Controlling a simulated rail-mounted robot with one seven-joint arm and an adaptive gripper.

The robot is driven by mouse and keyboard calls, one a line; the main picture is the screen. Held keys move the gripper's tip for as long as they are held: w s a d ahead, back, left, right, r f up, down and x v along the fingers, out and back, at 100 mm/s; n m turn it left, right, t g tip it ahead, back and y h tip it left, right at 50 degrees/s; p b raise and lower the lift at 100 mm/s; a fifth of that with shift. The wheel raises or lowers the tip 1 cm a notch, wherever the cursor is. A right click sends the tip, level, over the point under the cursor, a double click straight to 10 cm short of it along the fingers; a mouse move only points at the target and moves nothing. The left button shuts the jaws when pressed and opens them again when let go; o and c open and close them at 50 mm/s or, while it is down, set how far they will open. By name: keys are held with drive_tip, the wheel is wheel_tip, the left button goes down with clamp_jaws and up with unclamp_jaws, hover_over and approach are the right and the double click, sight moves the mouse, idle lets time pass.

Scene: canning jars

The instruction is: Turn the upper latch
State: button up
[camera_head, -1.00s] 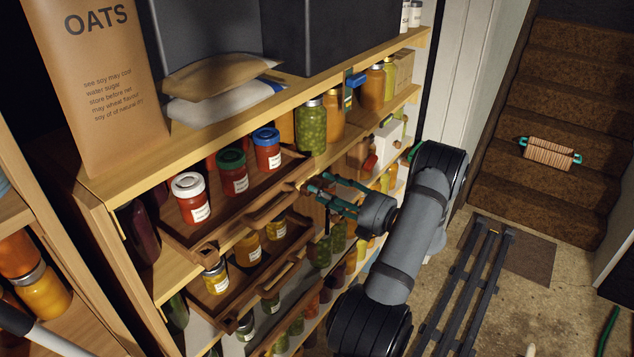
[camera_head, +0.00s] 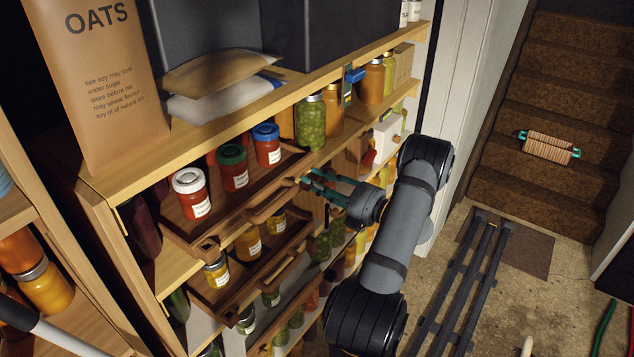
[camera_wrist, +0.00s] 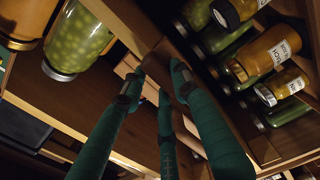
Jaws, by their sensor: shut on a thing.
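My gripper (camera_head: 310,180) has its teal fingers at the right end of the upper wooden tray (camera_head: 262,211), at the shelf's front. In the wrist view my gripper (camera_wrist: 156,78) has its fingertips on both sides of a small brown wooden piece (camera_wrist: 155,63), which I take to be the upper latch. The fingers are closed on it. The latch is mostly hidden by the fingers in the head view, and its turn angle cannot be told. The upper tray holds red jars with a white lid (camera_head: 188,180), a green lid (camera_head: 231,154) and a blue lid (camera_head: 266,131).
A lower tray (camera_head: 255,265) with yellow jars sits close below. A tall green jar (camera_head: 311,123) stands just behind my gripper, and it also shows in the wrist view (camera_wrist: 78,40). A white box (camera_head: 386,137) is to the right.

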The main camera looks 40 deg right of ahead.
drive_tip(key=c, duration=0.5)
drive_tip(key=shift+f+n, duration=0.1)
drive_tip(key=shift+n, duration=0.3)
drive_tip(key=n+b, duration=1.7)
drive_tip(key=shift+s+a+f, duration=0.1)
drive_tip(key=shift+a+f, duration=0.2)
drive_tip(key=shift+f, duration=0.05)
drive_tip(key=shift+b, duration=0.3)
drive_tip(key=o, duration=1.1)
drive_tip(key=shift+r, duration=0.1)
drive_tip(key=shift+o, duration=0.4)
